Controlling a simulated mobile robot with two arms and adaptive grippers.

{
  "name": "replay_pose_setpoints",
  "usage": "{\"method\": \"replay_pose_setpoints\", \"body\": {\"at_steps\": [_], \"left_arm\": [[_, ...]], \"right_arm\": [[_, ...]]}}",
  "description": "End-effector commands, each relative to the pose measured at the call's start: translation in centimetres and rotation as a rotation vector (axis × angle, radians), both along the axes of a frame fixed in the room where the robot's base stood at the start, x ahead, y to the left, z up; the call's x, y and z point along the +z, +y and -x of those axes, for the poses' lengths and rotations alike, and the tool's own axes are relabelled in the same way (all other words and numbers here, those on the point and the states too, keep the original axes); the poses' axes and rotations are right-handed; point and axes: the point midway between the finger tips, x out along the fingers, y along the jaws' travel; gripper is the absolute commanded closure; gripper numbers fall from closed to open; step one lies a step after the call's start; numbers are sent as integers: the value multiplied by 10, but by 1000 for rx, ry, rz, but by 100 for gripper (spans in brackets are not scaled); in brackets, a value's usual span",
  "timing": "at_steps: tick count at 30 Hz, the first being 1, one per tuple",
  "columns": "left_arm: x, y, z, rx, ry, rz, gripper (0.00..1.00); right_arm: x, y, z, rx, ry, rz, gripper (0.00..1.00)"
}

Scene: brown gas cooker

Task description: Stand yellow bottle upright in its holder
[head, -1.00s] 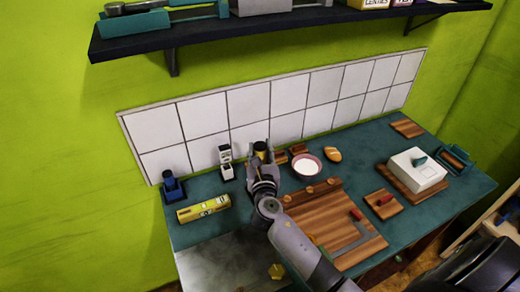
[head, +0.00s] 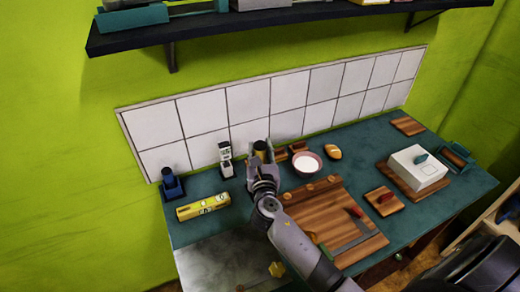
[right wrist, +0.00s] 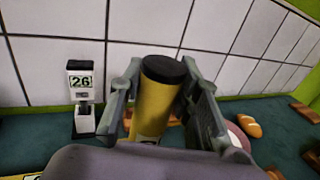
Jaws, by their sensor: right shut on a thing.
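The yellow bottle (right wrist: 158,100) has a black cap and stands close to upright between the fingers of my right gripper (right wrist: 160,98). In the head view the bottle (head: 260,149) shows at the back of the counter, near the tiles, with my right gripper (head: 260,153) shut around it. Its lower end is hidden by the gripper, so I cannot tell whether it rests on anything. I cannot make out its holder for sure. My left gripper is not in view.
A white stand marked 26 (right wrist: 82,100) is left of the bottle. A blue item in a dark holder (head: 172,185) and a yellow box (head: 203,206) lie further left. A bowl (head: 307,163), a bread roll (head: 333,152) and a wooden board (head: 325,215) are to the right.

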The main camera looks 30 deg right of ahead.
Motion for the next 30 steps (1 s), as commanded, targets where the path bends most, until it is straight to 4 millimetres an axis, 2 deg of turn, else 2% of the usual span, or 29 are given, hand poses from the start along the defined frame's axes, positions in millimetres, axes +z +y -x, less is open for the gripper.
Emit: {"method": "replay_pose_setpoints", "body": {"at_steps": [30], "left_arm": [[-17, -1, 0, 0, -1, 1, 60]], "right_arm": [[-21, 0, 0, 0, 0, 0, 100]]}}
